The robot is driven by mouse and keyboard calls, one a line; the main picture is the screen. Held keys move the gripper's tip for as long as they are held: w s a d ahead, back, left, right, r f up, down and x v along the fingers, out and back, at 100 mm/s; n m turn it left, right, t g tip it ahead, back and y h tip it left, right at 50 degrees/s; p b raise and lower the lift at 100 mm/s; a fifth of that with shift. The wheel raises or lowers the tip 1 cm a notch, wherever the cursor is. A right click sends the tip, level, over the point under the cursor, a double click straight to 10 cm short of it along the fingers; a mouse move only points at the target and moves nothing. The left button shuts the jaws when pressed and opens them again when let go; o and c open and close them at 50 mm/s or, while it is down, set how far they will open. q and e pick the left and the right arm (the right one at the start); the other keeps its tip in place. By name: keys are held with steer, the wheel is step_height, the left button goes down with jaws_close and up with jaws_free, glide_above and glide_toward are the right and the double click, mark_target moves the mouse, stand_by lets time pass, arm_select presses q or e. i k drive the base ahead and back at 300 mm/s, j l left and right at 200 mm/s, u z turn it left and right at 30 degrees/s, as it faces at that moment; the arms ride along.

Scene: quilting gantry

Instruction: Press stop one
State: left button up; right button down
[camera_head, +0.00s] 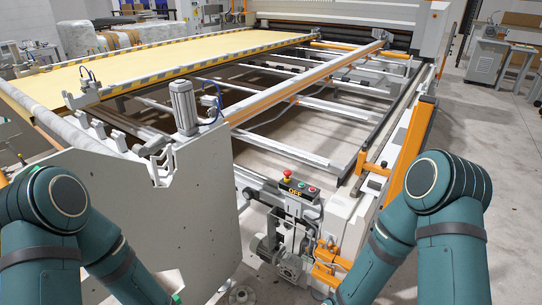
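A red mushroom-shaped stop button (287,175) stands on top of a small dark control box (298,190) at the near end of the gantry, right of the large white side panel. A green button and a smaller red button (313,190) sit to its right on the same box. No label that reads "stop one" can be made out. My two teal arms come in from the lower left and lower right. Both run out of the bottom of the picture, so neither gripper shows. Nothing of mine touches the control box.
The white side panel (190,225) stands left of the control box. A motor and orange brackets (330,262) sit below it. An orange upright (412,150) and the white machine rail are to the right. Grey floor (505,200) is clear at the far right.

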mark_target(287, 173)
steer(key=i+l+u, duration=0.35)
steer(key=i, duration=0.45)
steer(key=i+l+u, duration=0.3)
steer(key=i+l, duration=0.45)
